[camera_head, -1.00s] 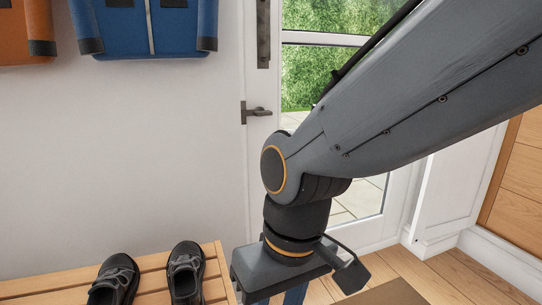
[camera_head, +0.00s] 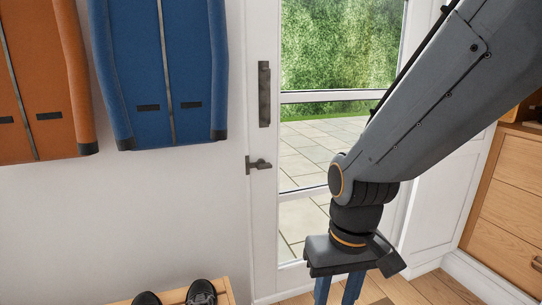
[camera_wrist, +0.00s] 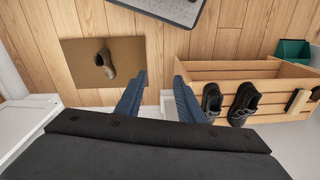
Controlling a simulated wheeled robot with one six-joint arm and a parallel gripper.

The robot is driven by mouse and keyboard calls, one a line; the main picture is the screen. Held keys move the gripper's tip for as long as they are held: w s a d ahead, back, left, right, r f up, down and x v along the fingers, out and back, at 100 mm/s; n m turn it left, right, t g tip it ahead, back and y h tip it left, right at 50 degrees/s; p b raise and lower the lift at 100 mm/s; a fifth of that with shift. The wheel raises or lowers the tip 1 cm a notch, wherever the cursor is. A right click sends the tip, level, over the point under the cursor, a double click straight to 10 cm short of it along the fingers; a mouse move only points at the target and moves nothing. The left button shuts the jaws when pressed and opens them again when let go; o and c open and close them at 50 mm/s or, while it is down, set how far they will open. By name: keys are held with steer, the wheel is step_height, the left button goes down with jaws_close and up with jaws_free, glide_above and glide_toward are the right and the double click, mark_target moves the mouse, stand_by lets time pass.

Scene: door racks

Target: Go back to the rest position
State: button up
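My gripper (camera_head: 339,287) hangs pointing down in front of the glazed door (camera_head: 262,205) in the head view. In the wrist view its two blue fingers (camera_wrist: 157,95) stand apart with nothing between them. Only bare floor shows in the gap between the fingertips. My arm reaches in from the upper right of the head view.
A slatted wooden bench (camera_wrist: 235,71) holds a pair of dark shoes (camera_wrist: 228,101). A single shoe (camera_wrist: 106,62) lies on a brown mat (camera_wrist: 75,75). Blue (camera_head: 165,75) and orange (camera_head: 45,85) jackets hang on the wall. A wooden drawer cabinet (camera_head: 505,200) stands right.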

steer(key=s+d+r+m+p, duration=0.2)
steer(key=d+r+p, duration=0.5)
steer(key=r+p, duration=0.2)
steer(key=shift+d+r+h+p, duration=0.2)
steer(key=shift+d+h+p, duration=0.15)
steer(key=shift+p, duration=0.75)
steer(key=shift+s+d, duration=0.1)
steer(key=shift+c, duration=0.5)
